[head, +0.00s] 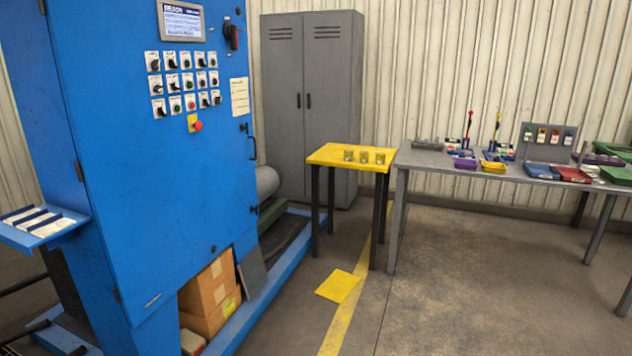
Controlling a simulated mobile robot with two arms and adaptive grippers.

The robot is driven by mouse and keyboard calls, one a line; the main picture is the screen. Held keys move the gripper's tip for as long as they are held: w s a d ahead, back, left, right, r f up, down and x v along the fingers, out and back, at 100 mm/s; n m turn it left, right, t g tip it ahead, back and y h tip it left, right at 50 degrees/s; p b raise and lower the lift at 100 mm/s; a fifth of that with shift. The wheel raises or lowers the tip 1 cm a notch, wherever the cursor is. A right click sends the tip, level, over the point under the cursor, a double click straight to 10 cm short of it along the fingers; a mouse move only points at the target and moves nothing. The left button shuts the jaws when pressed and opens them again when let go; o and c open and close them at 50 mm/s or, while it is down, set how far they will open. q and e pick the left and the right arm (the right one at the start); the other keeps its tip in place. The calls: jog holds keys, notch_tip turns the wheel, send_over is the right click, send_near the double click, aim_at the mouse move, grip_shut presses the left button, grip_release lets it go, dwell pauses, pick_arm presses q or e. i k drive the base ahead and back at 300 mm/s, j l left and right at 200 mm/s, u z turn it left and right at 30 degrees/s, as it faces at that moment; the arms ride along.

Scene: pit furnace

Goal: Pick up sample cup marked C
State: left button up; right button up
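Three small metallic cups stand in a row on a small yellow-topped table (328,150) in the middle of the head view: a left cup (349,155), a middle cup (364,156) and a right cup (380,158). They look alike and upright. They are too small for any letter to be read, so I cannot tell which is marked C. Neither of my grippers is in view.
A large blue control cabinet (150,200) fills the left, with cardboard boxes (209,295) in its base. A grey locker (312,100) stands behind the yellow table. A grey workbench (425,160) with trays and tools adjoins on the right.

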aim_at(349, 153)
jog(key=i, duration=4.05)
